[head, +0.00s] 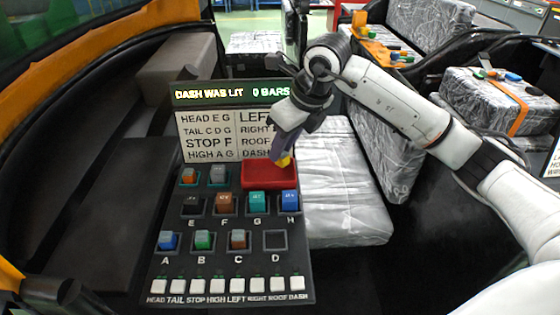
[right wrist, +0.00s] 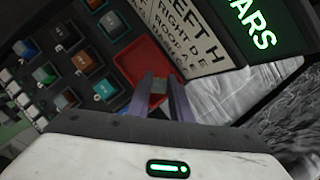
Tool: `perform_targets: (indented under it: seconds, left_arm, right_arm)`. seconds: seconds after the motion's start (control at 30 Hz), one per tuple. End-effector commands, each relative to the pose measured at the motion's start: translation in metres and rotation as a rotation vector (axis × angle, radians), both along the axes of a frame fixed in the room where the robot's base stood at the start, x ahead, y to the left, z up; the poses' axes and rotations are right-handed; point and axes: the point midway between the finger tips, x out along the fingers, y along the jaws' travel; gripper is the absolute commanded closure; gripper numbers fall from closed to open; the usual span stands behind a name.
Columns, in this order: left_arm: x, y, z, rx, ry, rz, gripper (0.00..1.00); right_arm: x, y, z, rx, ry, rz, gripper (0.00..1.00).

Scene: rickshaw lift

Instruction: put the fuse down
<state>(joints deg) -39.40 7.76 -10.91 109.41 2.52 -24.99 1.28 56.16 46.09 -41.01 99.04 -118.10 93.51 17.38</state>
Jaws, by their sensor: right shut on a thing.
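My right gripper (head: 284,158) reaches down from the upper right and is shut on a small yellow fuse (head: 285,161). The fuse is at the red tray (head: 256,178) on the panel; I cannot tell whether it touches the tray. In the right wrist view the fuse (right wrist: 158,87) shows orange-tan between the purple-grey fingers (right wrist: 160,92), with the red tray (right wrist: 138,66) just beyond. The fuse panel (head: 180,250) has lettered sockets, several holding coloured fuses. Socket D (head: 275,240) looks empty. My left gripper is not in view.
A sign (head: 230,95) reading "DASH WAS LIT 0 BARS" and a lettered chart (head: 207,137) stand behind the tray. White switches (head: 229,285) line the panel's front. A plastic-wrapped seat (head: 345,190) is to the right, and a dark bench (head: 110,200) to the left.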

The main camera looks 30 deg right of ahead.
Motion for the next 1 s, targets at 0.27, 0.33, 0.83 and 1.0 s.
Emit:
perform_targets:
  seconds: [0.27, 0.33, 0.83, 1.0]
  left_arm:
    - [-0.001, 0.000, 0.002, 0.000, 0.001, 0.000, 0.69]
    - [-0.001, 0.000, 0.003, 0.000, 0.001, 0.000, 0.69]
    - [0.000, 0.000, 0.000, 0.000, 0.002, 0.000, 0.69]
    - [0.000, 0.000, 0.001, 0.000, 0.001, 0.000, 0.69]
  right_arm:
    - [-0.001, 0.000, -0.030, 0.000, 0.004, 0.000, 1.00]
    - [-0.001, 0.000, -0.039, -0.001, 0.002, 0.000, 1.00]
    - [0.000, 0.000, -0.043, 0.000, -0.001, 0.002, 0.73]
    - [0.000, 0.000, -0.043, 0.000, -0.001, 0.002, 0.73]
